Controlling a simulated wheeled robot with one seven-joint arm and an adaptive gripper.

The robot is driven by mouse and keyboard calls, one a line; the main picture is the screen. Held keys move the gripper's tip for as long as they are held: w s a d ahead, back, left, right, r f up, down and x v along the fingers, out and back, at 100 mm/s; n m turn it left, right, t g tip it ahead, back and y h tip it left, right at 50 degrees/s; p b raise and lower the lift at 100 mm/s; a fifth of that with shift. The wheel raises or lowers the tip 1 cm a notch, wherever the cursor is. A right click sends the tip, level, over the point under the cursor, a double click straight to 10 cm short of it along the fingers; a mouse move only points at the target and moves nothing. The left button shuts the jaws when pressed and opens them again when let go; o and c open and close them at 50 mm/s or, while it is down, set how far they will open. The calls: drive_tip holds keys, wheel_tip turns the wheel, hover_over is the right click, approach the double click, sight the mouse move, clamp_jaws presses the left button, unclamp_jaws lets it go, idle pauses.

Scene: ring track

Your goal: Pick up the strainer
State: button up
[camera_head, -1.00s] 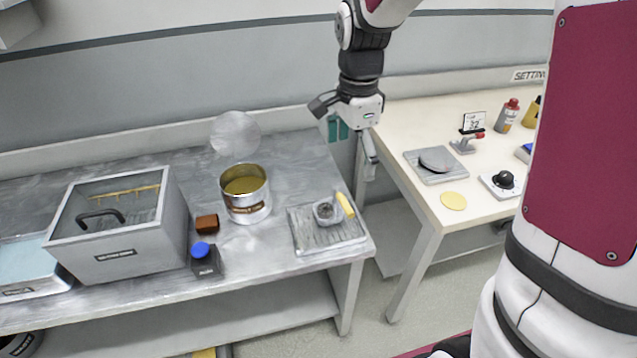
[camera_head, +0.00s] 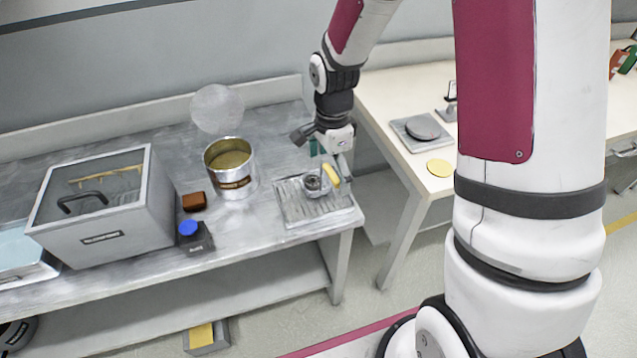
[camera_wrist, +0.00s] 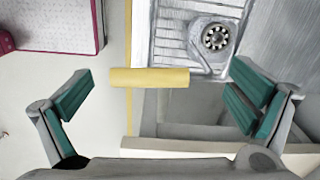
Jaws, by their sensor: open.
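The strainer (camera_head: 312,184) is a small grey metal cup with a yellow handle (camera_head: 332,174). It sits on a ribbed metal tray (camera_head: 292,212) at the right end of the grey bench. In the wrist view its dark-spotted basket (camera_wrist: 215,38) is at the upper right, and the yellow handle (camera_wrist: 150,78) lies across the middle, pointing left past the tray. My gripper (camera_wrist: 160,95) is open and empty, with green-padded fingers on either side of the handle's line. In the head view my gripper (camera_head: 330,150) is just above and behind the strainer.
A tin can (camera_head: 231,180), a brown block (camera_head: 194,201), a blue-capped dark bottle (camera_head: 196,237) and a grey lidded box (camera_head: 108,225) stand to the left on the bench. A cream table (camera_head: 388,95) with a grey plate stands at the right, across a gap.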

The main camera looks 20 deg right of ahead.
drive_tip(key=shift+f, duration=0.55)
drive_tip(key=c, duration=2.1)
drive_tip(key=shift+r, duration=0.2)
